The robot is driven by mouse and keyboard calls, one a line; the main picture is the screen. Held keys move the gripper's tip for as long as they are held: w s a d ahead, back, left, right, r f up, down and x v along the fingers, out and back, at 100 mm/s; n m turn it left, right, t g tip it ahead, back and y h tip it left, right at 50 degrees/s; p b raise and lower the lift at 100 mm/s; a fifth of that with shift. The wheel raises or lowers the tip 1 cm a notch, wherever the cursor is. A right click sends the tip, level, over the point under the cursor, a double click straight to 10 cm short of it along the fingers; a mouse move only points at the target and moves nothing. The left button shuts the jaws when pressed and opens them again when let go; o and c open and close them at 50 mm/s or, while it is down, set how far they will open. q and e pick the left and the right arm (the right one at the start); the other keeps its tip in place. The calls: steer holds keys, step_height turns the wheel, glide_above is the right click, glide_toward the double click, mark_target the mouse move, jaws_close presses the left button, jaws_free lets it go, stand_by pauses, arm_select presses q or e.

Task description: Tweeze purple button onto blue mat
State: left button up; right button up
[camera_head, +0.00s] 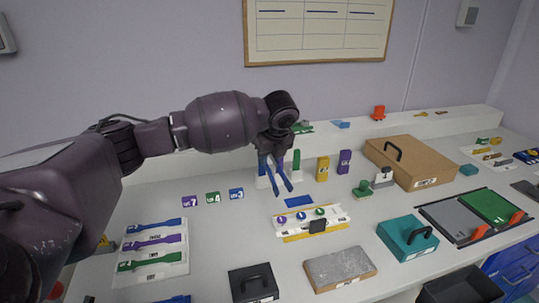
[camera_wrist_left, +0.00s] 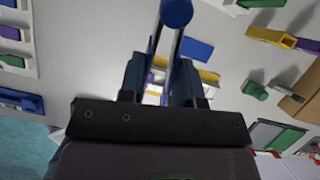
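The purple button (camera_head: 281,219) sits at the left end of a white strip with a yellow front edge. The blue mat (camera_head: 298,201) lies flat and bare behind the strip; it also shows in the left wrist view (camera_wrist_left: 197,48). My left gripper (camera_head: 275,175) points down above the table, left of the mat and behind the strip. Its fingers (camera_wrist_left: 160,82) seem closed around blue two-legged tweezers (camera_wrist_left: 177,12), whose round blue end shows in the left wrist view. The tips are apart and clear of the button. My right gripper is out of view.
Two more buttons (camera_head: 310,212) share the strip, with a dark block (camera_head: 317,226) at its front. Yellow (camera_head: 322,168) and purple (camera_head: 344,160) upright pieces stand right of my gripper.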

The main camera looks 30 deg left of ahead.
arm_select(q)
step_height(320, 180, down, 10)
steer(key=b, duration=0.5)
stand_by(0.6)
steer(key=shift+r, duration=0.1)
steer(key=shift+c, duration=0.3)
